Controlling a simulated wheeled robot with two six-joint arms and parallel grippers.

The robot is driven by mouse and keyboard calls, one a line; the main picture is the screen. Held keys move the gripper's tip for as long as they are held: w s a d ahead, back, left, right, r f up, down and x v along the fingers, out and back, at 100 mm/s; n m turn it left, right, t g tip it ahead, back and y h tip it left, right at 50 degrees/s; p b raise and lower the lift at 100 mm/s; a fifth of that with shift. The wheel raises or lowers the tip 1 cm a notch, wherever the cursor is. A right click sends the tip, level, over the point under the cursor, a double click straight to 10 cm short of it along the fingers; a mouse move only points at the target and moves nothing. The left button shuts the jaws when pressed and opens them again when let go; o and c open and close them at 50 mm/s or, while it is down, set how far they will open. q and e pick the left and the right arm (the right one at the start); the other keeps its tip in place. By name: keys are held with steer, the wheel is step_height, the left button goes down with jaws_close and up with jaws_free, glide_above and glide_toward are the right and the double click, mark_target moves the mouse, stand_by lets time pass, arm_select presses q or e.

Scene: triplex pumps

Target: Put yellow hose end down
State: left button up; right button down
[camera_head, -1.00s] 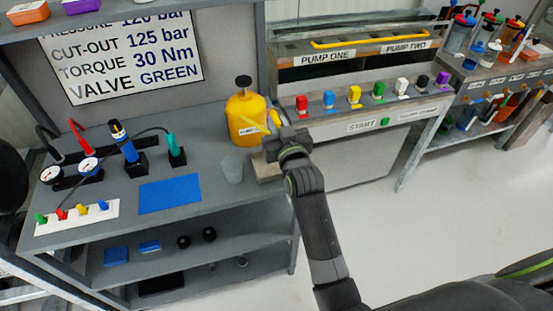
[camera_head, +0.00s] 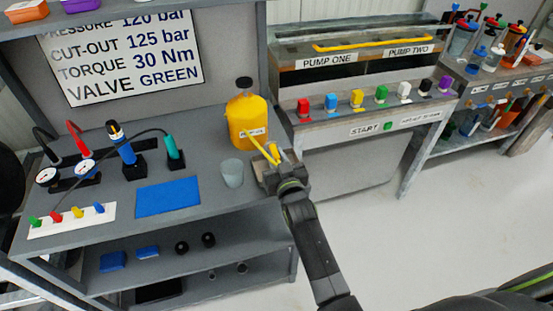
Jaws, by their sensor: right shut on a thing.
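The yellow hose end (camera_head: 265,148) is a thin yellow piece beside the yellow jug (camera_head: 247,122) at the right end of the grey workbench. My right gripper (camera_head: 276,163) is shut on it, just right of and below the jug, over the bench's right edge. The fingertips are small and partly hidden by the gripper's dark body. I cannot tell whether the hose end touches the bench. My left gripper does not show.
A clear cup (camera_head: 232,173) stands just left of my right gripper, and a blue mat (camera_head: 168,198) lies further left. The pump console (camera_head: 360,85) with coloured knobs stands behind to the right. Gauges and tools fill the bench's left part.

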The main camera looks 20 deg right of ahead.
mark_target(278, 158)
steer(key=shift+f+b, duration=0.35)
steer(key=shift+b, duration=0.15)
steer(key=c, duration=1.3)
jaws_free()
steer(key=shift+r, duration=0.15)
steer(key=shift+r+p, duration=0.6)
steer(key=shift+p, duration=0.2)
steer(key=s+p, duration=0.3)
steer(key=p, duration=0.2)
steer(key=shift+s+d, duration=0.1)
steer(key=shift+s, duration=0.05)
steer(key=s+p, duration=0.1)
steer(key=s, duration=0.2)
steer(key=s+p, duration=0.1)
steer(key=s, duration=0.2)
steer(key=s+p, duration=0.1)
steer(key=s, duration=0.1)
steer(key=shift+s+d+f+p, duration=0.1)
steer(key=shift+s+f+p, duration=0.15)
steer(key=shift+s+p, duration=0.15)
